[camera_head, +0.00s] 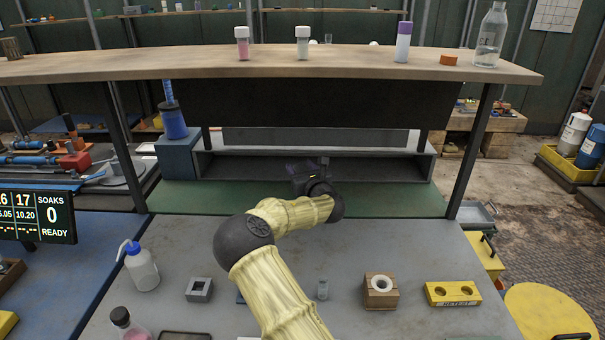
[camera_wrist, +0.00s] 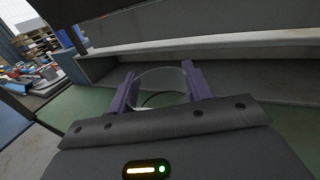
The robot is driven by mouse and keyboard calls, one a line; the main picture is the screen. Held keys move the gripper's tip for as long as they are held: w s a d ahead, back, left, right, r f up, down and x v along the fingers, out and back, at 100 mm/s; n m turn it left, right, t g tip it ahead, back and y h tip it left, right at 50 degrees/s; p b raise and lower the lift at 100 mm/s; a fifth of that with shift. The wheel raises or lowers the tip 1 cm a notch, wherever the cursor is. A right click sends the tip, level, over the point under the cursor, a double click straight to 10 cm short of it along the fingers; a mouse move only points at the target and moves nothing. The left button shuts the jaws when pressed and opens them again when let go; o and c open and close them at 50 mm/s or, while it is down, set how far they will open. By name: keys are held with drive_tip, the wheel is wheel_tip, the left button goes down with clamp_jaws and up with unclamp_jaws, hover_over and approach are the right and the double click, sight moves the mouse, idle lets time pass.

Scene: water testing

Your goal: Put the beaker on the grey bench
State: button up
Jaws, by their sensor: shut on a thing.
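My gripper (camera_head: 307,170) is reached out over the green strip (camera_head: 400,198) at the back of the bench, in front of the low grey shelf recess. In the wrist view its purple fingers (camera_wrist: 159,74) are shut on the clear glass beaker (camera_wrist: 160,82), one finger on each side. The beaker's round rim shows; its lower part is hidden by my gripper body. The beaker cannot be made out in the head view, where my arm hides it. The grey bench (camera_head: 420,270) spreads out on the near side of the green strip.
A raised wooden shelf (camera_head: 350,58) with bottles crosses above. Bench right of my arm is mostly clear.

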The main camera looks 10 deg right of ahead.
drive_tip(key=w+d+f, duration=0.1)
drive_tip(key=w+f, duration=0.1)
drive_tip(key=w, duration=0.5)
drive_tip(key=shift+w+d+p, duration=0.35)
drive_tip(key=shift+w+d, duration=0.05)
wheel_tip(320, 180, down, 4)
drive_tip(key=shift+f, duration=0.15)
drive_tip(key=shift+w+f, duration=0.15)
drive_tip(key=shift+f, duration=0.2)
drive_tip(key=shift+f, duration=0.2)
drive_tip(key=o, duration=1.1)
drive_tip(key=shift+c, duration=0.2)
